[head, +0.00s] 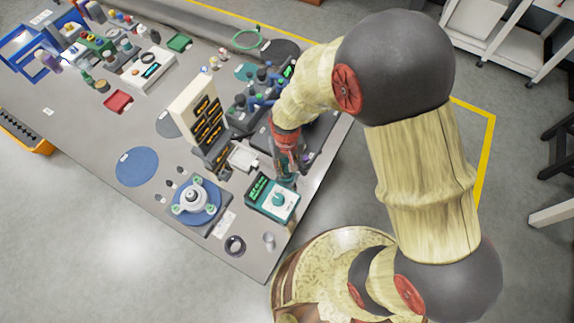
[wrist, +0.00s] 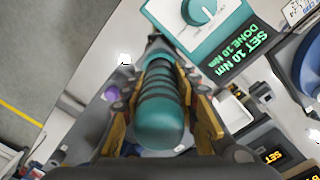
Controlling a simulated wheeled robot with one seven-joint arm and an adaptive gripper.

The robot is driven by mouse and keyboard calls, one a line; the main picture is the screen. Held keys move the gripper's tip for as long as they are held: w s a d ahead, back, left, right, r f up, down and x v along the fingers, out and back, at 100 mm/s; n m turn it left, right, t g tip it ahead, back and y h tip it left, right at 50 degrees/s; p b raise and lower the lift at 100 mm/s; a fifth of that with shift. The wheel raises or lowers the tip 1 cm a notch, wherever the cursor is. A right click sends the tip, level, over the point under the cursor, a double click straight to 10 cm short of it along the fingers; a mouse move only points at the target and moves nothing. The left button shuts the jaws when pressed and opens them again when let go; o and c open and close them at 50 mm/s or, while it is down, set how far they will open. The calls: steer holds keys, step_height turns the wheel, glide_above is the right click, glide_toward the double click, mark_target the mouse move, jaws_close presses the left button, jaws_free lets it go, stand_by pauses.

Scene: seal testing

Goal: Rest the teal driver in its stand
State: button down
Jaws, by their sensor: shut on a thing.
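The teal driver (wrist: 160,112) has a rounded handle with dark bands, and its length runs away from the wrist camera. My gripper (head: 287,170) is shut on it, with one finger along each side of the handle in the wrist view. In the head view my gripper is low over the right part of the bench, beside the teal-and-white torque controller (head: 272,198). The controller's screen (wrist: 236,53) reads SET 10 Nm, DONE 10 Nm. The driver's far end is hidden behind the handle and fingers. I cannot make out its stand clearly.
A blue round fixture (head: 197,202) with a white flanged part stands left of the controller. A cream rack (head: 195,105) with orange-lit displays rises behind. A dark ring (head: 235,245) lies near the bench edge. Bare bench shows around the blue disc (head: 137,167).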

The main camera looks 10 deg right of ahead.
steer(key=c, duration=1.3)
jaws_free()
step_height(320, 180, up, 9)
steer(key=p, duration=0.7)
steer(key=shift+s, duration=0.1)
